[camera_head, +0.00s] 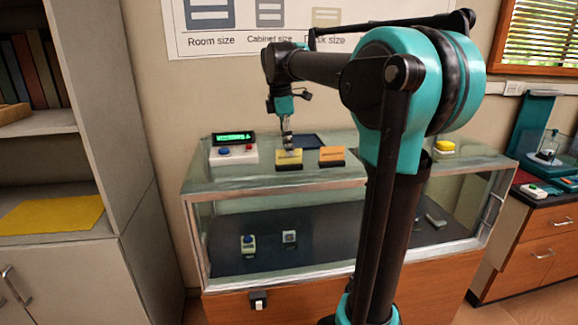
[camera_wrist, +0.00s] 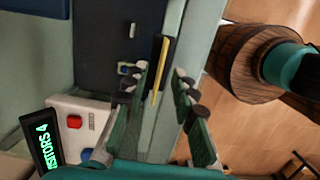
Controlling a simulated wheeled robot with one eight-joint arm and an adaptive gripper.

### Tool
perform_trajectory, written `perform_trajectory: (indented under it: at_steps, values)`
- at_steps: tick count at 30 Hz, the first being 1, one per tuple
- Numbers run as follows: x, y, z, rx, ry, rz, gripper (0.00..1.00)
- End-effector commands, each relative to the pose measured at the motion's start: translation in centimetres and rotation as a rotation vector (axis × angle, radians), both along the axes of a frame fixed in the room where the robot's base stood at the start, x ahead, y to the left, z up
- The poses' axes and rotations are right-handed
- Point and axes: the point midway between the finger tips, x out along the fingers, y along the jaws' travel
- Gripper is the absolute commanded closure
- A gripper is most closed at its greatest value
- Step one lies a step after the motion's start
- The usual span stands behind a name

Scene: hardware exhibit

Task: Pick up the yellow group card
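The yellow group card (camera_head: 289,156) stands in a dark base on the glass top of the display case, left of an orange card. My gripper (camera_head: 287,146) points down right at the yellow card's upper edge. In the wrist view my gripper (camera_wrist: 157,95) is open, with its two fingers apart on either side. The yellow card shows there edge-on as a thin yellow strip (camera_wrist: 160,68) between the fingers, with a gap on each side.
The orange card (camera_head: 331,156) stands close on the right. A white box with blue and red buttons (camera_head: 234,155) and a green-lit display (camera_head: 233,138) are on the left. A dark tray (camera_head: 303,141) lies behind. A yellow button (camera_head: 445,146) is at the far right.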

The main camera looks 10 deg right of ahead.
Motion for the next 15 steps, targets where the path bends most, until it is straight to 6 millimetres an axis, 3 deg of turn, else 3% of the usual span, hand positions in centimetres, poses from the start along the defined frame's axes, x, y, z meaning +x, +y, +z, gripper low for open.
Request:
perform_trajectory:
  at_steps: [6,15]
  values:
    - [0.1,-0.3,-2.8,0.000,0.000,-0.001,0.73]
    - [0.0,-0.4,-3.3,0.000,0.000,0.000,0.73]
